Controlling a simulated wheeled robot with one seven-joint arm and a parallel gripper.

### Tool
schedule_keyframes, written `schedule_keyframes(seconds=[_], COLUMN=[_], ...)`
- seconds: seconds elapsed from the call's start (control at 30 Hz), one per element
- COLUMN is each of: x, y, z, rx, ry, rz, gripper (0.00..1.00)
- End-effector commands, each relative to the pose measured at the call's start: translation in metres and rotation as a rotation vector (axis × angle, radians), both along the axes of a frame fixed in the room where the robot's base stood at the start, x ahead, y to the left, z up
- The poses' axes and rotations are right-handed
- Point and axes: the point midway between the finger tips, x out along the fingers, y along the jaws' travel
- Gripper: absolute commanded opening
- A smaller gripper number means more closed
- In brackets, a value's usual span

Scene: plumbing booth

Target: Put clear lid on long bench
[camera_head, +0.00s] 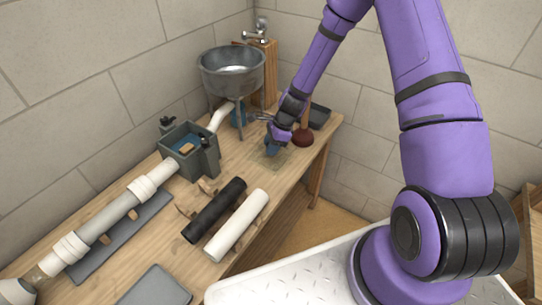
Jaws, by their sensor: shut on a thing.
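The long bench (150,240) is a wooden worktop running from the lower left to the back right along the wall. My gripper (273,148) is low over its far end, pointing down and shut. A faint, see-through squarish piece, which looks like the clear lid (279,160), shows right at the fingertips, close to the bench top. I cannot tell whether it touches the wood. The fingers and the lid's far edge are small and partly hidden by the wrist.
A red-brown plunger cup (303,138) and a dark tray (319,116) are right of my gripper. A metal sink (232,72) stands behind left. A grey box (188,150), black pipe (214,210) and white pipe (237,226) occupy the bench nearer by.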

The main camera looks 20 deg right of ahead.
Motion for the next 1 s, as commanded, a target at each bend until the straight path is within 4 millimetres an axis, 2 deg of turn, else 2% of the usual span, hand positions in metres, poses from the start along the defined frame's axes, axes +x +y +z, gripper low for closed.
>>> schedule_keyframes(seconds=[0.23, 0.5, 0.87, 0.9, 1.0], x=[0.0, 0.0, 0.0, 0.0, 0.0], y=[0.0, 0.0, 0.0, 0.0, 0.0], z=[-0.015, -0.046, -0.05, -0.05, -0.05], rx=[0.001, 0.001, 0.0, 0.0, 0.0], ry=[0.001, 0.0, 0.0, 0.0, 0.0], rz=[0.002, 0.002, 0.003, 0.003, 0.003], gripper=[0.08, 0.08, 0.08, 0.39, 0.62])
